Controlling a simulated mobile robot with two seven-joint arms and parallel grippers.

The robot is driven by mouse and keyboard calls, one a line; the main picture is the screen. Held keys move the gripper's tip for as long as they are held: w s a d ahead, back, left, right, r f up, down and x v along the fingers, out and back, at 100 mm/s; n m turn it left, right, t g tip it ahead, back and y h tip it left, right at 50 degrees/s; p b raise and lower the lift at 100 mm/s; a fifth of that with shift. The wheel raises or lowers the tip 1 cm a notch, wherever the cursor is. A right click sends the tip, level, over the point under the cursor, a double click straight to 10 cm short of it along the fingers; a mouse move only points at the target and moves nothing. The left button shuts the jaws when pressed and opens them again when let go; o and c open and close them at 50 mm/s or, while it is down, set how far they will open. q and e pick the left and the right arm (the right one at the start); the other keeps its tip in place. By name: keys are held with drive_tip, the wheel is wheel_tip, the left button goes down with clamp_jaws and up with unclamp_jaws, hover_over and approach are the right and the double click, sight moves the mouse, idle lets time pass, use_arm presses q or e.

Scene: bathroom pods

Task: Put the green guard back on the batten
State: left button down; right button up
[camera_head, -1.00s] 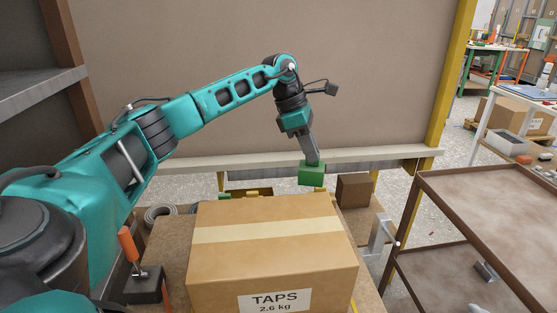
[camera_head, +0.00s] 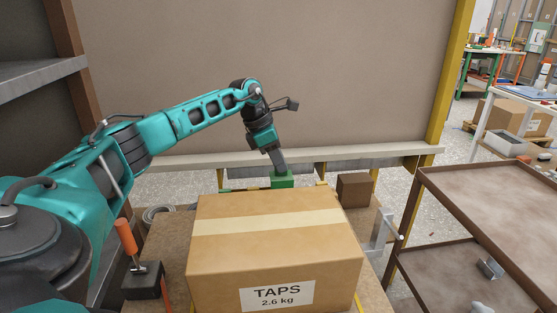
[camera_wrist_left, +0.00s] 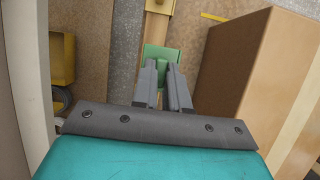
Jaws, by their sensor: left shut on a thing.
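The green guard (camera_head: 283,180) is a small green block just behind the far edge of the big carton. My left gripper (camera_head: 281,169) points down and is shut on it. In the left wrist view the guard (camera_wrist_left: 160,53) sits between and beyond the fingertips (camera_wrist_left: 162,66). A narrow wooden strip (camera_wrist_left: 157,22), which looks like the batten, runs from the guard toward the top of that view. I cannot tell whether the guard touches it. In the head view the carton hides the guard's underside. My right gripper is not in view.
The TAPS carton (camera_head: 275,250) fills the bench front. A small brown box (camera_head: 353,189) stands right of the guard. A pale rail (camera_head: 380,154) crosses behind, below the large panel. A brown trolley (camera_head: 490,205) is at right. An orange-handled tool (camera_head: 127,240) stands at left.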

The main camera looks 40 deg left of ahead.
sight(274, 173)
use_arm(q)
drive_tip(key=shift+f+b, duration=0.7)
drive_tip(key=shift+f, duration=0.25)
drive_tip(key=shift+f+b, duration=0.75)
drive_tip(key=shift+w+a+f+b, duration=0.1)
drive_tip(key=shift+f+b, duration=1.1)
drive_tip(key=shift+f, duration=0.05)
drive_tip(key=shift+f+b, duration=0.4)
drive_tip(key=shift+w+a+p, duration=0.2)
drive_tip(key=shift+p, duration=0.1)
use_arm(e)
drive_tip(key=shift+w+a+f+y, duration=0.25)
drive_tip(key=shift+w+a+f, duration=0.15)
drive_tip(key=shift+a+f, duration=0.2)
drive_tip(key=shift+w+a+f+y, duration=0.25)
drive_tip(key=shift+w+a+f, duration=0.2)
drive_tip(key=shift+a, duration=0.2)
use_arm(q)
drive_tip(key=shift+f, duration=0.1)
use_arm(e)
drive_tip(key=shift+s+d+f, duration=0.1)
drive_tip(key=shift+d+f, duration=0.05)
use_arm(q)
drive_tip(key=c, duration=1.1)
unclamp_jaws()
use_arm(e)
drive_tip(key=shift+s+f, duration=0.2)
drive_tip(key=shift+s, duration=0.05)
